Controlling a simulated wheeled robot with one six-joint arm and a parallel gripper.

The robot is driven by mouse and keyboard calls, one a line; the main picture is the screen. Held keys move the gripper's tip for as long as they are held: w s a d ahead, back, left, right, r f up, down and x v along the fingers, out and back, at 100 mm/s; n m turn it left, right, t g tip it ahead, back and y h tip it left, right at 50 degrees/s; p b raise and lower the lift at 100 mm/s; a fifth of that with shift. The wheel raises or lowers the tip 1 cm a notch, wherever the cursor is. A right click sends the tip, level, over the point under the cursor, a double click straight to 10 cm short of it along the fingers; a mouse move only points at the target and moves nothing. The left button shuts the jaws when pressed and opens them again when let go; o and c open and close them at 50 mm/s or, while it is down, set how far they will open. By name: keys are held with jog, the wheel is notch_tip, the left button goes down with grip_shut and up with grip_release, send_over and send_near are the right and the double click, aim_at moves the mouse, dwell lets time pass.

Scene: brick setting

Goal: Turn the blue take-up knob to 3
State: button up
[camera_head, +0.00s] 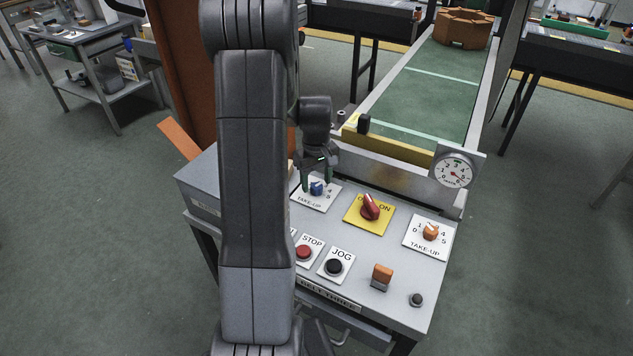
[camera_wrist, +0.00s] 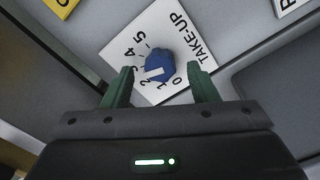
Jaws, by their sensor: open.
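The blue take-up knob (camera_head: 317,188) stands on a white TAKE-UP plate (camera_head: 309,201) at the back left of the control panel. My gripper (camera_head: 316,181) points down over it, open. In the wrist view, the knob (camera_wrist: 159,67) lies between the two green fingertips of my gripper (camera_wrist: 161,70), with gaps on both sides. The knob's white mark points left and slightly down, towards the low numbers on the scale. The exact number is hard to tell. My arm hides the left part of the panel in the head view.
A red switch (camera_head: 369,207) on a yellow plate is right of the blue knob. An orange TAKE-UP knob (camera_head: 431,232) is farther right. Red STOP (camera_head: 304,252) and black JOG (camera_head: 334,267) buttons are in front. A round gauge (camera_head: 454,171) stands behind.

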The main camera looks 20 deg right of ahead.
aim_at(317, 186)
notch_tip(317, 186, up, 13)
jog(key=shift+f, duration=0.15)
dwell(0.4)
notch_tip(317, 186, down, 14)
dwell(0.5)
